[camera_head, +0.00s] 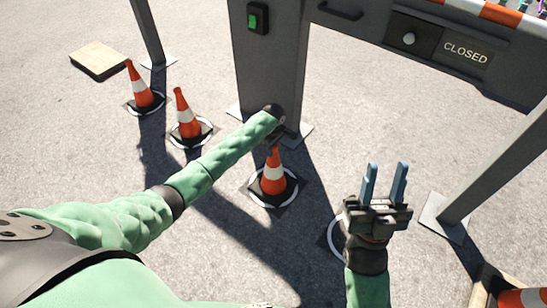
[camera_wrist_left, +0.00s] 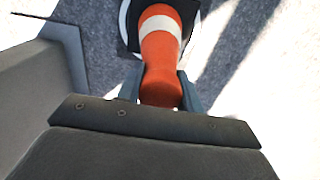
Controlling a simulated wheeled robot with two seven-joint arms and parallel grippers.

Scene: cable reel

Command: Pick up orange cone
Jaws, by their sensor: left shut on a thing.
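An orange cone with a white band (camera_head: 273,178) stands upright on its dark base over a white ring, at the foot of the wide grey post. My left gripper (camera_head: 274,143) is above it, shut on its top. In the left wrist view the cone (camera_wrist_left: 160,62) sits between the two fingers of the left gripper (camera_wrist_left: 161,92). I cannot tell whether its base is off the ground. My right gripper (camera_head: 385,178) is open and empty, to the right of the cone. Two more orange cones stand to the left, one nearer (camera_head: 187,117) and one farther (camera_head: 140,88).
The wide grey post (camera_head: 268,65) carries a green switch (camera_head: 256,18) and joins a barrier with a CLOSED sign (camera_head: 465,53). A thin leg (camera_head: 500,165) stands at the right. A wooden board (camera_head: 98,59) lies far left. Another cone (camera_head: 524,299) shows at the lower right corner.

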